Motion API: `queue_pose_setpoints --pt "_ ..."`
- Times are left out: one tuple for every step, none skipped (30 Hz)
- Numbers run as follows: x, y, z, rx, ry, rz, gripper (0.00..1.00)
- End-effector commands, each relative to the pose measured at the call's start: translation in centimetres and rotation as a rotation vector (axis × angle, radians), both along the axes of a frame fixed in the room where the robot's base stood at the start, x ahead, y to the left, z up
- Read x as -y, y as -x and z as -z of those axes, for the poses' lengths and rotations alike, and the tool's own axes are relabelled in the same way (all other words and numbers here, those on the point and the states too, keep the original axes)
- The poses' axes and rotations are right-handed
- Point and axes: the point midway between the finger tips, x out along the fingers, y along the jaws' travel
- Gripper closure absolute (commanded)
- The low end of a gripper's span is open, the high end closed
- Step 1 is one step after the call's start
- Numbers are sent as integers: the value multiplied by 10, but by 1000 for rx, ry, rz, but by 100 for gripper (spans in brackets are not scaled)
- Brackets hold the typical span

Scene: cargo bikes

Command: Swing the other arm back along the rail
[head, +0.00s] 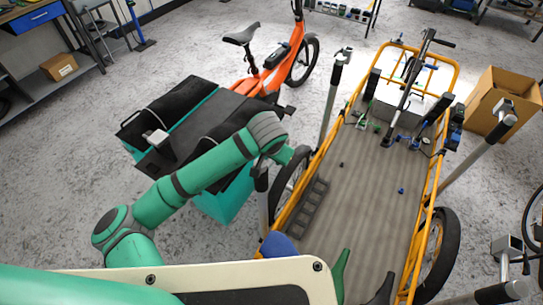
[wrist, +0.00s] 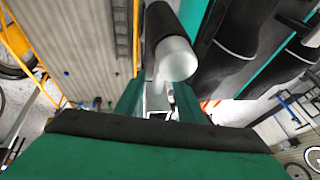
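In the head view the cargo bed has a yellow rail (head: 318,160) along its left side. A grey post with a black top (head: 262,182) stands beside that rail, close to the front wheel. A second grey arm with a dark top (head: 335,85) stands farther back on the same side. My gripper (head: 284,156) is by the nearer post, mostly hidden behind my forearm. In the wrist view my gripper's green fingers (wrist: 160,98) are apart. A black-and-silver cylinder (wrist: 176,60) lies just beyond and between their tips. I cannot tell whether they touch it.
A teal box with a black lid (head: 215,110) stands left of the bed. More grey arms (head: 492,132) stand on the right. An orange bike (head: 270,75) and a cardboard box (head: 497,95) are behind. The grey bed (head: 360,210) is mostly clear, with small parts at its far end.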

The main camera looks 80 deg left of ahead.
Motion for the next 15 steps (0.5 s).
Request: queue_pose_setpoints --pt "2 1 -7 -1 -3 0 64" --pt "4 1 -12 -1 -4 2 64" --pt "8 1 -18 -1 -4 3 64" --pt "10 2 -23 -1 -4 3 64" --pt "12 2 -29 -1 -4 1 64" --pt "16 3 -36 0 -5 2 64" --pt "18 3 -41 -2 -5 1 64" --pt "20 4 -46 -1 -4 1 64" --pt "23 4 -53 0 -4 1 64" --pt "25 5 -58 -1 -4 0 64" --pt "28 5 -62 -1 -3 0 64" --pt "30 5 -68 -1 -4 0 64" --pt "32 5 -71 -1 -4 0 64" --pt "34 5 -75 -1 -3 1 64" --pt "36 6 -78 0 -2 1 64"
